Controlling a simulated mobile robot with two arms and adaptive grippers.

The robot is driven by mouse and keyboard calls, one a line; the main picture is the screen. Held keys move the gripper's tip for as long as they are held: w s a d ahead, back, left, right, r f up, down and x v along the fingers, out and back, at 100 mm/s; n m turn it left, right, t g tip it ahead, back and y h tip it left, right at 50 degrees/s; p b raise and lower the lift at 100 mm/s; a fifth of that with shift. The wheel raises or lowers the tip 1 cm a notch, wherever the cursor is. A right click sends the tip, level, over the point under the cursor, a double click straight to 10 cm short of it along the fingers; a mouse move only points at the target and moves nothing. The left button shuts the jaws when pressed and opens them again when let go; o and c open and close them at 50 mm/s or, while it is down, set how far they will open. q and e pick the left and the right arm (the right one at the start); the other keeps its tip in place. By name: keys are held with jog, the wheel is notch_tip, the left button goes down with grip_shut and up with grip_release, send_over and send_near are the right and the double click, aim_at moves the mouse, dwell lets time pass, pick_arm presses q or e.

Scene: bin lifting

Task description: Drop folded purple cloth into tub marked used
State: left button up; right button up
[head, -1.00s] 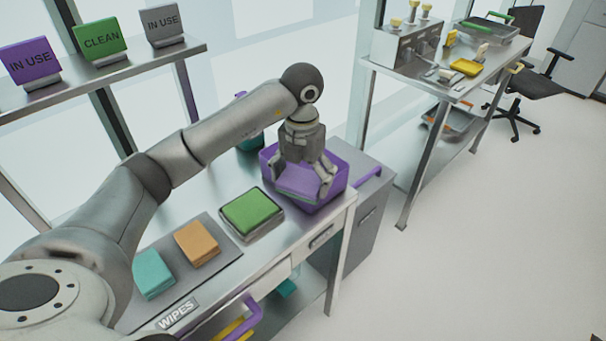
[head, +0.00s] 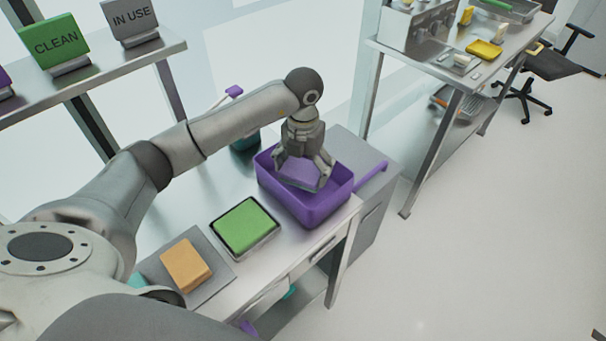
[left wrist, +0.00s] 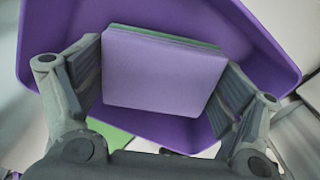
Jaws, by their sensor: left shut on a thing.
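My left gripper (head: 303,178) points down over the purple tub (head: 322,207) and is shut on the folded purple cloth (head: 302,170). The cloth shows between the two fingers in the left wrist view (left wrist: 160,75), where the tub wall (left wrist: 265,60) surrounds it on several sides. The cloth appears within the tub's opening; whether it touches the bottom, I cannot tell. A thin green edge shows behind the cloth in the left wrist view. No "used" marking on the tub is visible. My right gripper is not in view.
A green cloth on a tray (head: 245,226) lies left of the tub, and an orange cloth (head: 186,265) lies nearer. CLEAN (head: 56,42) and IN USE (head: 130,18) signs stand on the shelf. Open floor lies right.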

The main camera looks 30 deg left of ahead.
aim_at(303, 178)
pick_arm(q)
jog(key=shift+f, duration=0.4)
jog(key=f, duration=0.2)
jog(key=f+p, duration=0.1)
jog(key=shift+w+a+f, duration=0.1)
jog(key=shift+w+f, duration=0.1)
jog(key=shift+w, duration=0.05)
jog(key=shift+f, duration=0.2)
jog(key=o, duration=0.7)
jog(key=shift+c, duration=0.2)
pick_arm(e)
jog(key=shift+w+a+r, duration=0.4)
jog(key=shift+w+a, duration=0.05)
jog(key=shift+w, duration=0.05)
pick_arm(q)
jog(key=shift+r, duration=0.15)
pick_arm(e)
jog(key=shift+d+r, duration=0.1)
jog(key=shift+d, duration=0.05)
